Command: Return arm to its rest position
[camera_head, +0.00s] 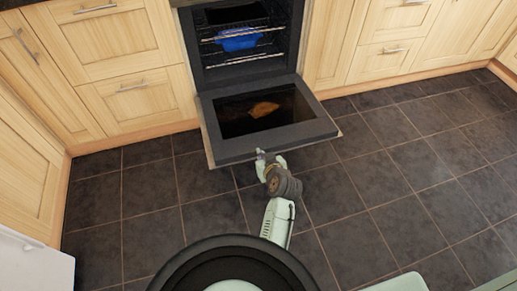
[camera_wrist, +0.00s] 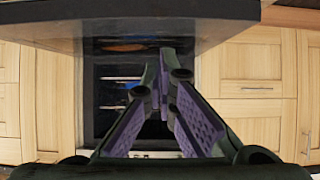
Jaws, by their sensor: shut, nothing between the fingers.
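My gripper (camera_head: 266,156) is at the front edge of the lowered oven door (camera_head: 222,152). In the head view it overlaps that edge, and I cannot tell whether it touches. The wrist view shows its purple-padded fingers (camera_wrist: 165,62) closed together at the tips with nothing between them. My arm reaches forward from the bottom middle of the head view over the floor.
The oven (camera_head: 245,14) is open, with a blue dish (camera_head: 238,39) on a rack. A brown-orange item (camera_head: 263,109) shows within the door's dark panel. Wooden cabinets (camera_head: 125,90) flank the oven. Dark floor tiles (camera_head: 400,175) are clear at the right.

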